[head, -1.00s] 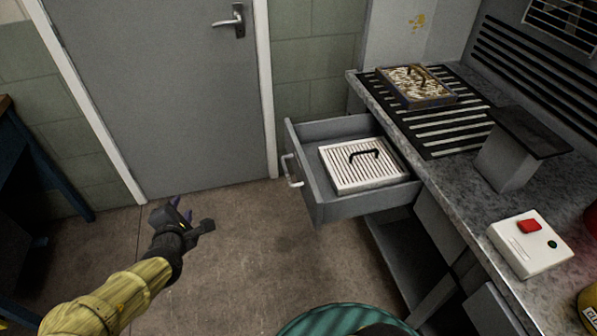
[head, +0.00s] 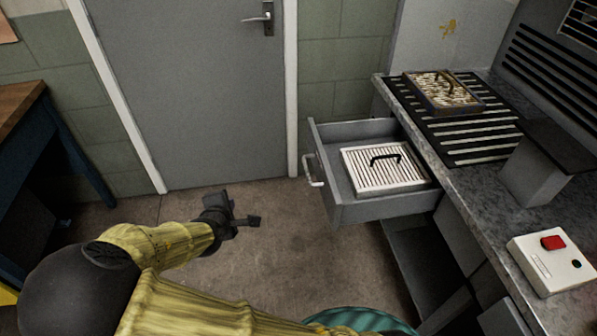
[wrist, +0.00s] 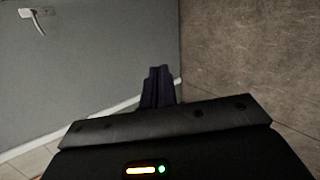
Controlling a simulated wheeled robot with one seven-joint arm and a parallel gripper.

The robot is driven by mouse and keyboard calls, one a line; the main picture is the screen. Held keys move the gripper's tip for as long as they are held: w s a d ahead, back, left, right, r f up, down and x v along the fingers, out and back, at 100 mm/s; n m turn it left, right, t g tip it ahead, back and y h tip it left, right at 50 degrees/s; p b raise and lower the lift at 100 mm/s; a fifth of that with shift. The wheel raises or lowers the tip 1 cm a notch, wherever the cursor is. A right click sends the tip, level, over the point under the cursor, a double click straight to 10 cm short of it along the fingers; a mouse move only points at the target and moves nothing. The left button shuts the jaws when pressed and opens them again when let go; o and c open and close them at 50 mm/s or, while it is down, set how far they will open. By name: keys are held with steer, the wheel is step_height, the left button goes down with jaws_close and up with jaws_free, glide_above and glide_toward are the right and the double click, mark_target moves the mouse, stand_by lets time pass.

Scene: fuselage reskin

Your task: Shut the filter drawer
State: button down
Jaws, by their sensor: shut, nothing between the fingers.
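The filter drawer (head: 362,208) is a grey drawer pulled out from under the counter, to the right of my gripper in the head view. Its pale handle (head: 313,171) is on its left front face. Inside lies a white ribbed filter (head: 375,177) with a black grip. My gripper (head: 248,221) is shut and empty, left of the drawer front and clear of it, over the floor. In the wrist view the dark fingers (wrist: 158,86) are together, with the door and floor beyond; the drawer is not seen there.
A dirty filter (head: 440,100) sits on the slotted grille of the counter (head: 465,190). A white box with a red button (head: 553,260) is nearer. A grey door (head: 190,90) stands behind, a wooden-topped bench (head: 22,108) at left.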

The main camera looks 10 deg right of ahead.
steer(key=s+d+f+m+g, duration=0.1)
steer(key=d+f+m+g, duration=0.15)
steer(key=d+m, duration=0.4)
steer(key=s+d+r+m+g, duration=0.1)
steer(key=s+d+r+m, duration=0.2)
steer(key=d, duration=0.3)
steer(key=s+d+r+m+g+y, duration=0.1)
steer(key=s+d+r+m+g, duration=0.1)
steer(key=s+d+r+m, duration=0.2)
steer(key=s+d+r+m+g, duration=0.2)
steer(key=s+d+m, duration=0.3)
steer(key=d, duration=0.4)
steer(key=shift+s+r+y, duration=0.3)
steer(key=shift+s+r, duration=0.4)
steer(key=shift+s, duration=0.15)
steer(key=shift+m+g, duration=0.25)
